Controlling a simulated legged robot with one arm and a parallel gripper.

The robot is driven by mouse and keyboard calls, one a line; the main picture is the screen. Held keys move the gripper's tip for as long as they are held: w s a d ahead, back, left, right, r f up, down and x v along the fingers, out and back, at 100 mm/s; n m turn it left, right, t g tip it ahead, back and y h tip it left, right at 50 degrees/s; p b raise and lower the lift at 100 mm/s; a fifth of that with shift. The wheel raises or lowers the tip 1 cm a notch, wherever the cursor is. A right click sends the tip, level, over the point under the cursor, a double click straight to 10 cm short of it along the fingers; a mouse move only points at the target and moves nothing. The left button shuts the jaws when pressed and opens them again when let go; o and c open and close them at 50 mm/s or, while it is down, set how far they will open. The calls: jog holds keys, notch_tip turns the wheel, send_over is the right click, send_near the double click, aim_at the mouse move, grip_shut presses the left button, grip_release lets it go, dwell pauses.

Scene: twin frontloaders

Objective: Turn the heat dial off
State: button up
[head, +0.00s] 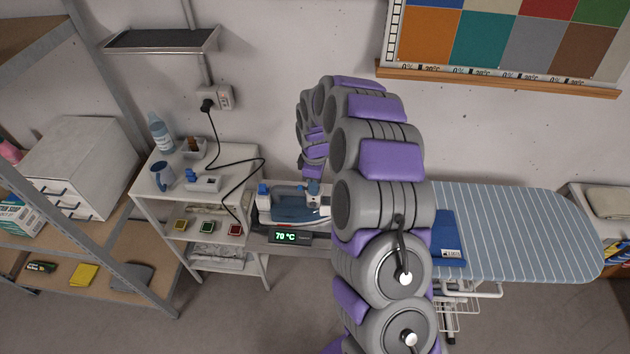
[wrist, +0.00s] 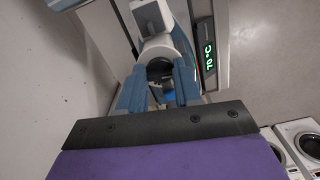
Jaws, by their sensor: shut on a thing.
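The blue and white iron (head: 290,212) sits on the grey stand at the left end of the ironing board. A green display (head: 285,236) on the stand front reads 70 °C, and it also shows in the wrist view (wrist: 209,58). My gripper (head: 313,189) reaches down onto the iron from above. In the wrist view my gripper's two blue fingers (wrist: 160,80) are shut around the round heat dial (wrist: 158,66), which they partly hide. The dial's marks cannot be read.
The striped ironing board (head: 520,230) extends right, with a folded blue cloth (head: 447,238) near my arm. A white side table (head: 158,186) on the left holds a bottle, a mug and a small device. A black cord (head: 225,165) runs from the wall socket (head: 218,98).

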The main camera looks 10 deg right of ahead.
jog(key=shift+n, duration=0.7)
jog(key=o, duration=1)
jog(key=shift+o, duration=0.2)
jog(key=shift+r, duration=0.1)
notch_tip(320, 180, up, 17)
jog(key=shift+a, duration=0.1)
